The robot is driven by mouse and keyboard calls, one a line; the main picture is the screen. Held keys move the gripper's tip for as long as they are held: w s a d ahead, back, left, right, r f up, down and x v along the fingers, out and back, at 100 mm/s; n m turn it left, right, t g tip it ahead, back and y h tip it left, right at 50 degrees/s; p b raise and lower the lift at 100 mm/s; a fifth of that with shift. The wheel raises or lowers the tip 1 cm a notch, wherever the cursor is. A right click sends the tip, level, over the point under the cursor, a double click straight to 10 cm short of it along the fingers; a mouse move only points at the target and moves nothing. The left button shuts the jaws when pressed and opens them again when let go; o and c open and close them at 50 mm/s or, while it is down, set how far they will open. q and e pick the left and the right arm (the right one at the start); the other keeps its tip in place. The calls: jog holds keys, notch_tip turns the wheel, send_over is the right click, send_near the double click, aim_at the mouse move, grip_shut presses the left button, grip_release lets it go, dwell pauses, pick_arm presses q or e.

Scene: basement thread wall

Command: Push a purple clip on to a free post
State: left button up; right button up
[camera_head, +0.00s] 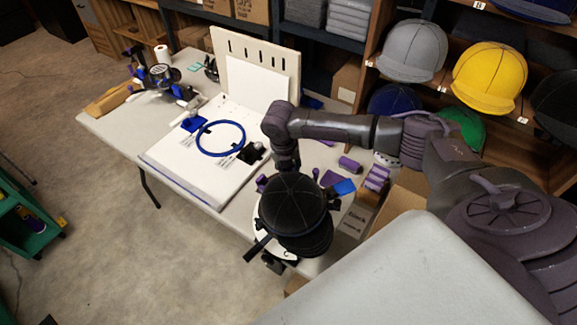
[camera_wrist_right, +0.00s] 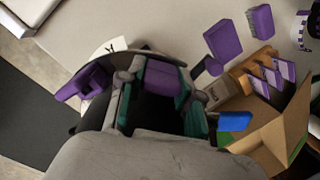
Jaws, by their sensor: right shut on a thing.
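My right gripper (camera_head: 287,162) reaches down just behind a black cap (camera_head: 292,203), which hides its fingertips in the head view. In the right wrist view the gripper (camera_wrist_right: 157,88) is shut on a purple clip (camera_wrist_right: 160,76), held between its teal-padded fingers. Another purple clip-like piece (camera_wrist_right: 82,83) sits left of the gripper; it also shows beside the cap in the head view (camera_head: 262,183). A white round base (camera_wrist_right: 112,47) shows partly behind the fingers. I cannot make out a free post. My left gripper is not in view.
Purple blocks (camera_wrist_right: 222,40) lie on the table, beside a cardboard box (camera_wrist_right: 262,128) and purple pieces (camera_wrist_right: 285,70). A blue piece (camera_wrist_right: 236,121) is close to the gripper's right. A white board with a blue hoop (camera_head: 221,138) lies left. Shelves with caps (camera_head: 412,50) stand behind.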

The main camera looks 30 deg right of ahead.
jog(key=shift+f, duration=0.25)
jog(key=o, duration=0.8)
jog(key=shift+o, duration=0.2)
notch_tip(320, 180, up, 12)
jog(key=a, duration=0.2)
jog(key=shift+s, duration=0.4)
jog(key=shift+f, duration=0.1)
